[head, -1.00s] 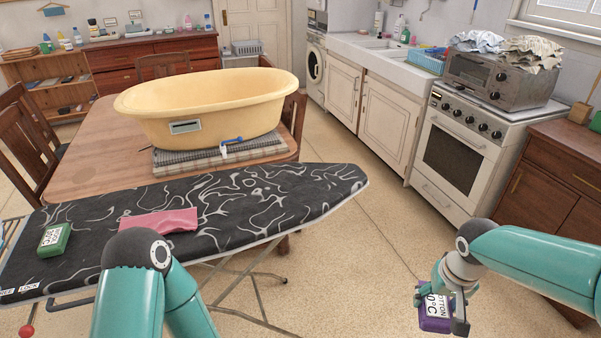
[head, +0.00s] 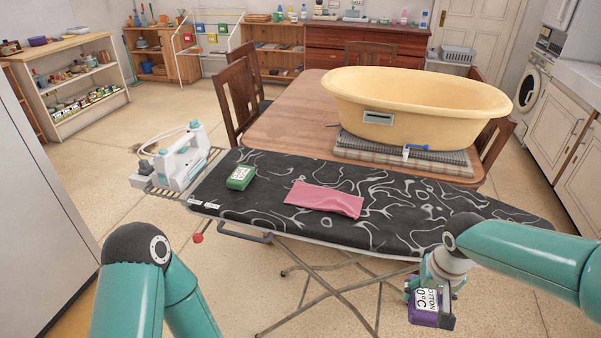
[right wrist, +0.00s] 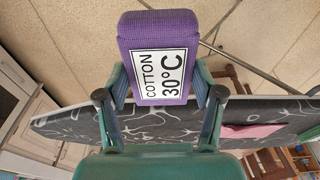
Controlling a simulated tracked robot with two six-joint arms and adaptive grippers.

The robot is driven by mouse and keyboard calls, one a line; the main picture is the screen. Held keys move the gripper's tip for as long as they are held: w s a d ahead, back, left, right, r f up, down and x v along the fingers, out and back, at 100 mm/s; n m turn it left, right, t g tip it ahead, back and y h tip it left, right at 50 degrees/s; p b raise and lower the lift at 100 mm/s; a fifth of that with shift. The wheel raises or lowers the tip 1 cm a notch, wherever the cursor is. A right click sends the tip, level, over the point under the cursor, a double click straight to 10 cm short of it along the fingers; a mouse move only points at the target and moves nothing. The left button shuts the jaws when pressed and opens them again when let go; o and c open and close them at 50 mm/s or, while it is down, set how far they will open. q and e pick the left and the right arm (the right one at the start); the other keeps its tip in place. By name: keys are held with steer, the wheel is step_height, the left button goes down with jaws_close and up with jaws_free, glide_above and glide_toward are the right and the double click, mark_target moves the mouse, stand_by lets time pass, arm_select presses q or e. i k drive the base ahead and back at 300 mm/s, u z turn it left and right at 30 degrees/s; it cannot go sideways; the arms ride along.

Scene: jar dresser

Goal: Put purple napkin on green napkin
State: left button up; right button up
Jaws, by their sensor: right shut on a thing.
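The purple napkin (head: 424,318), a folded block with a white label reading COTTON 30°C, is held by my right gripper (head: 436,300) in front of the ironing board. In the right wrist view the purple napkin (right wrist: 150,28) sits between the two fingers of the gripper (right wrist: 164,85), which is shut on it. The green napkin (head: 241,177), a small folded block with a white label, lies on the left part of the black patterned ironing board (head: 270,207). My left arm shows at the lower left, but its gripper is out of view.
A pink cloth (head: 324,199) lies on the board right of the green napkin. A white iron (head: 183,158) stands at the board's left end. A yellow tub (head: 415,100) rests on folded cloths (head: 350,150) on the wooden table (head: 283,130) behind.

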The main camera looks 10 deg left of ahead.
mark_target(242, 173)
steer(key=z, duration=1.15)
steer(key=i, duration=0.1)
steer(key=u, duration=2.45)
steer(key=i, duration=0.6)
steer(key=u, duration=0.4)
